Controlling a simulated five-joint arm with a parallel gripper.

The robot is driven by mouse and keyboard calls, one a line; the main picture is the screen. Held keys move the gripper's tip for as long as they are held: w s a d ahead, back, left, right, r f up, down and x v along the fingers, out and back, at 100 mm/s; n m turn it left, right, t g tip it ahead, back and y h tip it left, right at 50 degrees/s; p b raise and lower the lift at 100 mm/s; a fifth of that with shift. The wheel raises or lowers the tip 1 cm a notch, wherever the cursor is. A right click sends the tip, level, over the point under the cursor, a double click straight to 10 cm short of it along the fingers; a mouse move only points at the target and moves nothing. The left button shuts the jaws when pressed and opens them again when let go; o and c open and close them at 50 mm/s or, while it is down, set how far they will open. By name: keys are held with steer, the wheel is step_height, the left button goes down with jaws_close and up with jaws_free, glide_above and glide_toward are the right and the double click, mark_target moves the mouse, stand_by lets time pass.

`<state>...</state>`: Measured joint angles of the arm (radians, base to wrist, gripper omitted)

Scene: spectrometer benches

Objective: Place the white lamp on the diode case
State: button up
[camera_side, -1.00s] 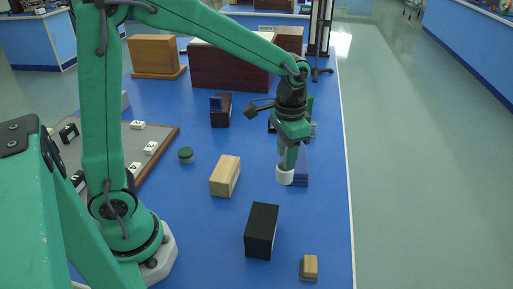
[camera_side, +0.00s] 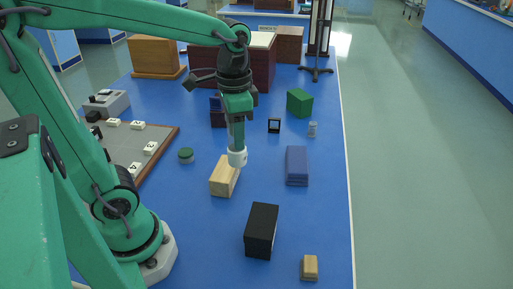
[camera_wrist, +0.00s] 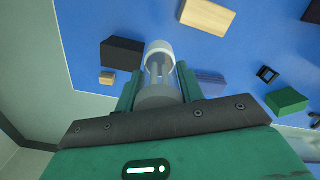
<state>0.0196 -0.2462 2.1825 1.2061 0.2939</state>
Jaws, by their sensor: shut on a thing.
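The white lamp (camera_side: 238,158) is a clear tube with a white end. My gripper (camera_side: 237,143) is shut on it and holds it upright, white end down. In the wrist view the lamp (camera_wrist: 158,55) sits between the two fingers (camera_wrist: 158,88). In the side view its white end overlaps the far right corner of a pale wooden block (camera_side: 223,178); in the wrist view that block (camera_wrist: 207,17) shows apart from the lamp. I cannot tell by sight which object is the diode case. A black box (camera_side: 262,228) and a slate-blue box (camera_side: 297,165) stand nearby.
A small wooden block (camera_side: 309,267) lies at the front right. A green box (camera_side: 299,103), a small black frame (camera_side: 274,125) and a round green-topped piece (camera_side: 186,155) stand farther back. A grey board (camera_side: 125,145) with labelled pieces lies left. Blue tabletop between is clear.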

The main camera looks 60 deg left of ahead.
steer(key=shift+w+a+f, duration=0.35)
steer(key=shift+a+f, duration=1.45)
steer(key=shift+a, duration=0.1)
steer(key=shift+w+a+f, duration=0.35)
steer(key=shift+a+f, duration=1.5)
steer(key=shift+a, duration=0.05)
steer(key=shift+w+a+f, duration=0.35)
steer(key=shift+a+f, duration=1.45)
steer(key=shift+a, duration=0.1)
steer(key=shift+f, duration=0.15)
steer(key=o, duration=1.1)
step_height(320, 180, up, 12)
steer(key=shift+r, duration=0.15)
